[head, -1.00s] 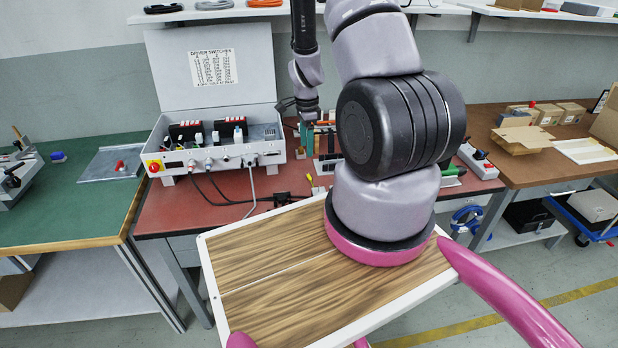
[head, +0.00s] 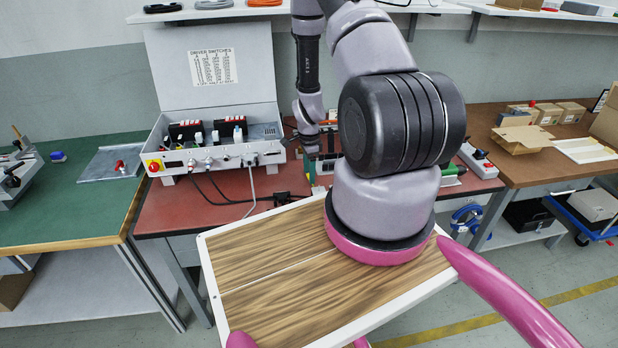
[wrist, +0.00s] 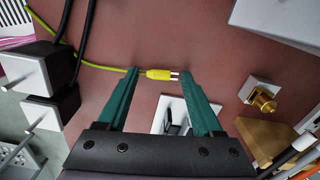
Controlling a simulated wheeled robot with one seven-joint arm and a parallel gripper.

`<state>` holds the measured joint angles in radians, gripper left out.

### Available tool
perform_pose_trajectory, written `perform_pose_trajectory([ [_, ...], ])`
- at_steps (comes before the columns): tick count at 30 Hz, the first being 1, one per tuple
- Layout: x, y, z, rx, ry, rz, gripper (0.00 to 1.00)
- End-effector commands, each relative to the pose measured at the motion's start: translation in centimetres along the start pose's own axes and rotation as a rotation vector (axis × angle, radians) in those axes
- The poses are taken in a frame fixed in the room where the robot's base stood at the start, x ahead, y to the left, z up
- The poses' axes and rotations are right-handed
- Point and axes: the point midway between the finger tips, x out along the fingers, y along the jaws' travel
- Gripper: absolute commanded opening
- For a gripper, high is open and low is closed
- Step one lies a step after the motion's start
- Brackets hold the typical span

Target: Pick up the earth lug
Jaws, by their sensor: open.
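The earth lug (wrist: 160,74) shows in the wrist view as a small yellow sleeve with a metal end, on a yellow-green wire (wrist: 103,67). It lies over the red-brown bench top. My gripper (wrist: 159,73) is open, with its two green fingertips on either side of the lug. The lug spans most of the gap. I cannot tell whether either finger touches it. In the head view my gripper (head: 311,172) points down at the bench, and I cannot make out the lug there.
Black plugs with cables (wrist: 50,100) lie left of my gripper in the wrist view. A brass stud on a metal plate (wrist: 263,98) is at the right. In the head view an open grey control box (head: 217,155) stands on the bench, left of my gripper.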

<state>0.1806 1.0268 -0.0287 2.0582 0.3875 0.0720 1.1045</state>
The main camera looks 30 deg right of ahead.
Motion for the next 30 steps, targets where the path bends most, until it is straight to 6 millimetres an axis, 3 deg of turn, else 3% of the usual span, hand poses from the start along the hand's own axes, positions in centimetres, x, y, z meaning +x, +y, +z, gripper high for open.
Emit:
perform_pose_trajectory([
  [5,0.0,0.0,0.0,-0.001,0.000,-0.001,0.68],
  [6,0.0,0.0,0.0,-0.001,0.000,-0.001,0.60],
  [11,0.0,0.0,0.0,-0.001,0.000,-0.001,0.00],
  [23,-0.6,-0.1,0.0,-0.002,0.000,-0.002,0.00],
  [30,-4.4,-0.1,0.0,-0.001,0.001,-0.004,0.00],
])
